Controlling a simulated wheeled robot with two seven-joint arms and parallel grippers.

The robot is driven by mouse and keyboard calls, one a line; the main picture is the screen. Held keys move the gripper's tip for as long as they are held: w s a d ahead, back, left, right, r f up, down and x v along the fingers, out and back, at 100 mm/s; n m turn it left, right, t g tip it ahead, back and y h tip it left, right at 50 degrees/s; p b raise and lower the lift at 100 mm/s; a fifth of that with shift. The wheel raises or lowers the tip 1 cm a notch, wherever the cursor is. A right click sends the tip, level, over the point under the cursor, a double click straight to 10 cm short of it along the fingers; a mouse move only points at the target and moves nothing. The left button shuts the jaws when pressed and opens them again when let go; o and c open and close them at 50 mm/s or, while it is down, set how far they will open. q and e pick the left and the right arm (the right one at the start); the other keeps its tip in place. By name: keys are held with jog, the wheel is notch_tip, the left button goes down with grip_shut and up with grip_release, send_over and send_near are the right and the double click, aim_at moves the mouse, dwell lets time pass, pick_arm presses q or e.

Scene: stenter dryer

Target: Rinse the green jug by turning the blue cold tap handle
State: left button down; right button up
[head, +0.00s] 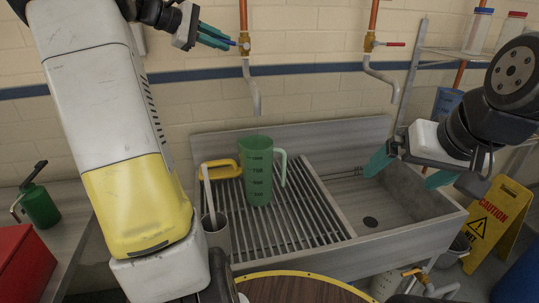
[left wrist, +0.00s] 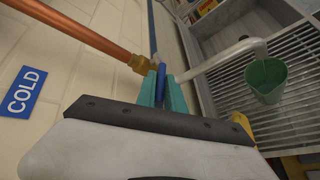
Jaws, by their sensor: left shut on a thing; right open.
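The green jug (head: 258,178) stands upright on the slatted drainer of the sink, below the open end of the left spout (head: 251,88). It also shows in the left wrist view (left wrist: 266,84). No water stream is visible. My left gripper (head: 226,41) is shut on the blue cold tap handle (left wrist: 160,84), at the brass valve (head: 244,43) on the wall. Its fingers hide most of the handle. A blue COLD sign (left wrist: 23,92) is beside the pipe. My right gripper (head: 409,170) is open and empty above the sink basin.
The red-handled tap (head: 390,44) is right of the cold tap. A caution sign (head: 497,222) stands at right. The basin (head: 395,208) is empty.

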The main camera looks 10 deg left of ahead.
pick_arm(q)
jog(key=shift+d+f, duration=0.15)
jog(key=shift+s+f+t+h, duration=0.1)
jog(key=shift+f+t+h, duration=0.3)
jog(key=shift+f+h, duration=0.3)
jog(key=shift+f+n+t+h, duration=0.3)
jog(key=shift+n+t+h, duration=0.1)
jog(key=shift+h, duration=0.2)
jog(key=c, duration=1.5)
grip_release()
jog(key=shift+o, duration=0.3)
jog(key=shift+a+r, duration=0.1)
jog(key=shift+a, duration=0.15)
jog(key=v, duration=0.7)
jog(key=shift+s+a, duration=0.25)
jog(key=shift+s+a+r, duration=0.1)
